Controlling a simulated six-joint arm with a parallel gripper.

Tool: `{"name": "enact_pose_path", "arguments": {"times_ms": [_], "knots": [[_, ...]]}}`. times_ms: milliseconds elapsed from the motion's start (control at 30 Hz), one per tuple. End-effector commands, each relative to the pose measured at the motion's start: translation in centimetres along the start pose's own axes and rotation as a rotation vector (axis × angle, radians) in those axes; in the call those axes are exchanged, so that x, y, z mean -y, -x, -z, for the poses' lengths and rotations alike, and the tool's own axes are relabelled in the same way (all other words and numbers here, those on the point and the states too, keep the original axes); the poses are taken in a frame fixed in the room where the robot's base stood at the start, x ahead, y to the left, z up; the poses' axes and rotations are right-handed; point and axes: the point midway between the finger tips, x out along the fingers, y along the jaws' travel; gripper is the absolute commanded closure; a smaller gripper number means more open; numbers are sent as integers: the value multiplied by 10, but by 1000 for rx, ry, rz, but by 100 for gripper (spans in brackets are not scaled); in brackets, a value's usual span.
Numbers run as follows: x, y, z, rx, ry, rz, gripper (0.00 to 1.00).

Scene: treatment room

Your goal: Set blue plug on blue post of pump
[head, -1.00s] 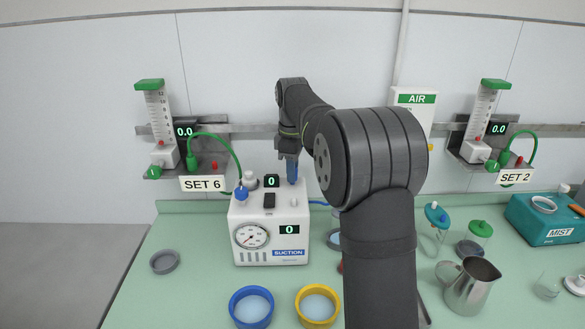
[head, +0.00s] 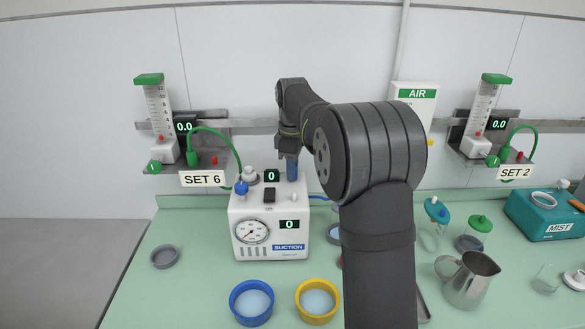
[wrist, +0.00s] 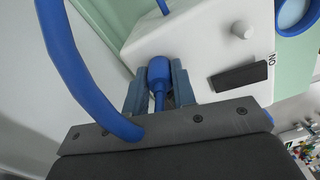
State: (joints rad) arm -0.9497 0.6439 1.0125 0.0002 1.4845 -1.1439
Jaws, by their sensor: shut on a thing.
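The blue plug (wrist: 159,72) is between the two fingers of my gripper (wrist: 158,90) in the wrist view, and the gripper is shut on it. A blue tube (wrist: 75,60) loops at the left of that view. In the head view my gripper (head: 289,150) points down over the back right of the white suction pump (head: 245,215). Blue (head: 292,171) shows just below its fingers, at the pump top. A blue fitting (head: 241,188) sits at the pump's left top. I cannot tell whether the plug is seated on a post.
A blue-rimmed bowl (head: 237,306) and a yellow-rimmed bowl (head: 302,305) stand in front of the pump. A grey dish (head: 165,257) lies at the left. A metal jug (head: 474,285) and lidded jars are at the right. A green tube (head: 222,136) hangs from the left flowmeter.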

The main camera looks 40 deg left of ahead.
Motion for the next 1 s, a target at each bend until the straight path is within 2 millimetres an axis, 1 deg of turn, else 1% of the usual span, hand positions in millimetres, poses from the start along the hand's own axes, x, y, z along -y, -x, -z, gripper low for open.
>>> {"name": "enact_pose_path", "arguments": {"times_ms": [233,267,300,367,400,700,1000], "knots": [[0,-1,0,0,0,0,97],[0,-1,0,0,0,0,74],[0,-1,0,0,0,0,66],[0,-1,0,0,0,0,54],[0,-1,0,0,0,0,50],[0,1,0,0,0,0,50],[0,20,0,-1,0,-1,50]]}}
